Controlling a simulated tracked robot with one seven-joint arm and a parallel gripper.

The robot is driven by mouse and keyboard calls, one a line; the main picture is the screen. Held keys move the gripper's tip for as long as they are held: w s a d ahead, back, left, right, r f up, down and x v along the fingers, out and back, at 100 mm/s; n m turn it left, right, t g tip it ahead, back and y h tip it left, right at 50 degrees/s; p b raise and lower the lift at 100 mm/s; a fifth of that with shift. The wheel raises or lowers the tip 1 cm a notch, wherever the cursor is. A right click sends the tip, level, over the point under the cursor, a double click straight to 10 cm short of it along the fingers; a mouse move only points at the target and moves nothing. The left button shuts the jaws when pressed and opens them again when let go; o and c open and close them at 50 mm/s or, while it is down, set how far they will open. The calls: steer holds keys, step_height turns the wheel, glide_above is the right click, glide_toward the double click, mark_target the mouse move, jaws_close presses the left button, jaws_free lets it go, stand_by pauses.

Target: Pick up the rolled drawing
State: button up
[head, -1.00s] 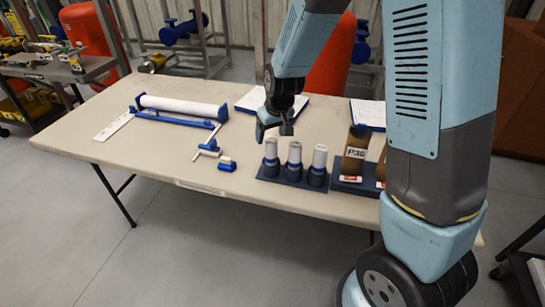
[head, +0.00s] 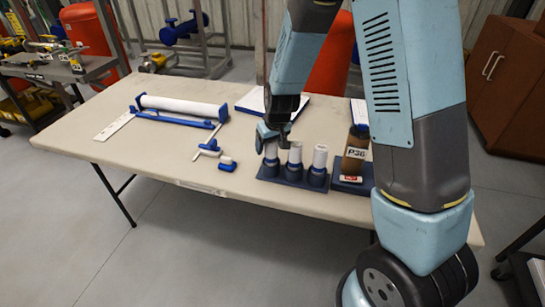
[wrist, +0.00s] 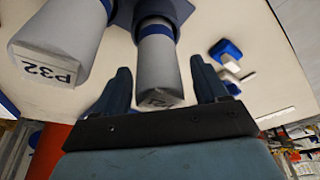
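A long white roll (head: 182,106) lies in a blue cradle (head: 160,117) at the left of the table. A dark blue rack (head: 292,179) holds three upright grey-white cylinders; the left cylinder (head: 271,150), middle cylinder (head: 295,154) and right cylinder (head: 319,158) have blue bases. My gripper (head: 270,133) is at the top of the left cylinder. In the wrist view my gripper (wrist: 160,68) is open, one finger on each side of that cylinder (wrist: 158,65), with visible gaps. A neighbouring cylinder (wrist: 55,45) is labelled P32.
A brown bottle-like object (head: 356,150) labelled P36 stands right of the rack. Small blue and white pieces (head: 212,152) lie left of it. A clipboard with paper (head: 255,100) lies behind. The table's front left (head: 120,155) is clear.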

jaws_close()
stand_by(0.5)
steer(key=shift+r, duration=0.1)
